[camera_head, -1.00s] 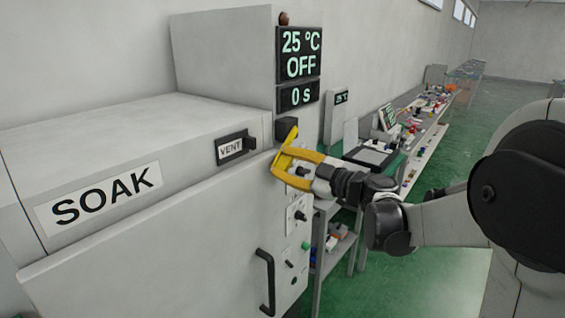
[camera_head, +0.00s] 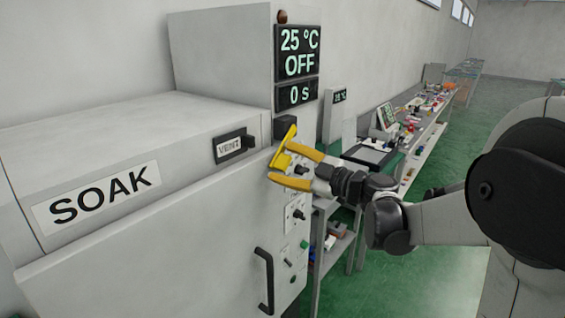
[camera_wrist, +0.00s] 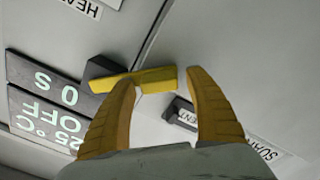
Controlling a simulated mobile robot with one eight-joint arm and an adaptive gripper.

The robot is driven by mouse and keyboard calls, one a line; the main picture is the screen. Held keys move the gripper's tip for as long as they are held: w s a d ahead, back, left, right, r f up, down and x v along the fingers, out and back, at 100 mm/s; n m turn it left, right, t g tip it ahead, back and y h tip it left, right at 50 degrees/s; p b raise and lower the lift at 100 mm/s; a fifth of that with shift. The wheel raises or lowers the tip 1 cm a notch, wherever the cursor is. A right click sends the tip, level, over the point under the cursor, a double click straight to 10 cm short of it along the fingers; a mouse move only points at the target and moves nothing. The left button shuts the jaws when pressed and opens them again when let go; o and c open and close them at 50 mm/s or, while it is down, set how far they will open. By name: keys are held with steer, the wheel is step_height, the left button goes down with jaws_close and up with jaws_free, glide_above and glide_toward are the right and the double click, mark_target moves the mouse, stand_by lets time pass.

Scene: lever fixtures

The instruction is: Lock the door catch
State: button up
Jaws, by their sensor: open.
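The door catch is a yellow lever (camera_wrist: 155,79) on a black block (camera_wrist: 97,68), mounted at the oven's front. In the wrist view the lever lies nearly level, from the block across the seam to the door side. In the head view the lever (camera_head: 284,149) slants down-left below the black block (camera_head: 286,128). My gripper (camera_wrist: 160,80) has yellow fingers, spread open, with the lever's free end showing between the tips. In the head view my gripper (camera_head: 279,163) is close at the lever; whether a finger touches it I cannot tell.
The oven door (camera_head: 150,245) has a black handle (camera_head: 266,280) below. A VENT slider (camera_head: 234,146) is left of the catch, and knobs (camera_head: 295,213) are below it. Displays (camera_head: 298,66) are above. A cluttered bench (camera_head: 415,125) runs behind; green floor is clear at the right.

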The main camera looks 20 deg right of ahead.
steer(key=v, duration=1.1)
steer(key=shift+s+d, duration=0.2)
steer(key=shift+s, duration=0.15)
steer(key=s+a+f+m+g+h, duration=0.3)
steer(key=s+a+f+m+g, duration=0.25)
steer(key=s+a+f, duration=0.35)
steer(key=s+f+m+g+h, duration=0.1)
steer(key=s+f+m+h, duration=0.1)
steer(key=s+m, duration=0.3)
steer(key=s+d+f+m+g+h, duration=0.1)
steer(key=s+f+m+h, duration=0.2)
steer(key=s+m+h, duration=0.2)
steer(key=shift+s+f+h, duration=0.3)
steer(key=shift+s, duration=0.3)
steer(key=shift+d, duration=0.1)
stand_by(1.3)
